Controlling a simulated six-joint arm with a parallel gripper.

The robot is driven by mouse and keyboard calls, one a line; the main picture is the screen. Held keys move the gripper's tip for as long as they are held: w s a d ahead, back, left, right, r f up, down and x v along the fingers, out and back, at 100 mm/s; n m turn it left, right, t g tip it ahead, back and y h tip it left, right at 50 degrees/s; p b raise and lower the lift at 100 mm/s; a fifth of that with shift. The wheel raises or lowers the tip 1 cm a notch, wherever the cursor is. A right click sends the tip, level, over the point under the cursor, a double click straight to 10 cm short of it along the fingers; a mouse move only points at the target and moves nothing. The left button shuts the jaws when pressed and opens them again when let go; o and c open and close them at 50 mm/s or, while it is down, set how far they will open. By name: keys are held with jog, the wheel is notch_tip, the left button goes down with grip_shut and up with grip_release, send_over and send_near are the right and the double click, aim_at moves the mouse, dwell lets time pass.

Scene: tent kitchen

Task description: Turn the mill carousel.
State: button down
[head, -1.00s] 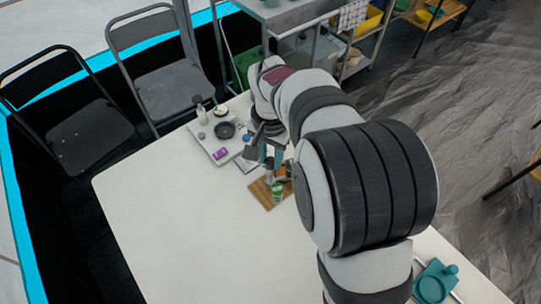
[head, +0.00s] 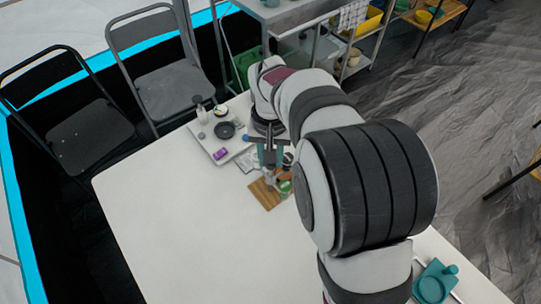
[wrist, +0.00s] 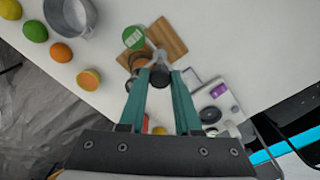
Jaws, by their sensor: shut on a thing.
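The mill carousel stands on a small wooden board, whose bare part shows in the head view (head: 265,195) and in the wrist view (wrist: 170,38). One unit of the carousel has a green top (head: 285,187); it also shows in the wrist view (wrist: 133,37). Brown and orange parts (wrist: 140,59) sit beside it. My gripper (head: 271,166) is over the carousel with its teal fingers pointing down. The fingers partly hide the carousel's middle.
A white tray (head: 213,145) with a dark dish (head: 225,130), bottles and a purple item (head: 220,154) lies beyond the board. In the wrist view a metal pot (wrist: 72,14) and several fruits stand to the left. The table's front left is clear.

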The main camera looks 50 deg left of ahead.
jog(key=c, duration=0.6)
grip_release()
jog(key=shift+r, duration=0.1)
notch_tip(320, 180, up, 16)
jog(key=shift+d, duration=0.1)
